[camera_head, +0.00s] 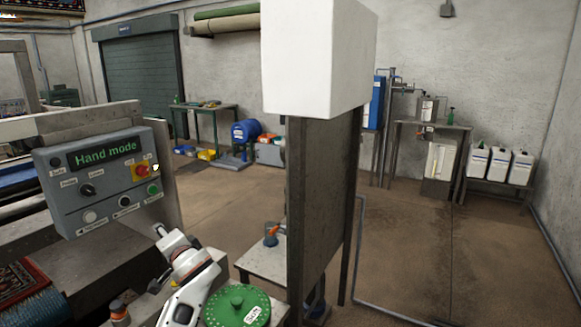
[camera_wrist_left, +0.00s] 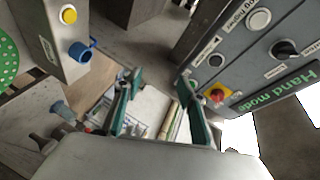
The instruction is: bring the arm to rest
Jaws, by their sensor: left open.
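My left arm (camera_head: 190,275), white with orange bands, reaches up from the bottom of the head view in front of the grey control panel (camera_head: 100,180). Its gripper is hard to make out there. In the left wrist view my left gripper (camera_wrist_left: 158,82) has its two green-padded fingers spread apart, with nothing between them. The panel's screen reads "Hand mode"; in the wrist view the panel (camera_wrist_left: 245,65) is at upper right, apart from the fingers. My right gripper is not in view.
A green round lid (camera_head: 237,306) is close to the arm's right. A post with a white box (camera_head: 315,60) stands at centre. The machine's frame and a patterned rug (camera_head: 22,285) are at left. Open floor (camera_head: 410,240) lies at right, with white canisters (camera_head: 500,163) beyond.

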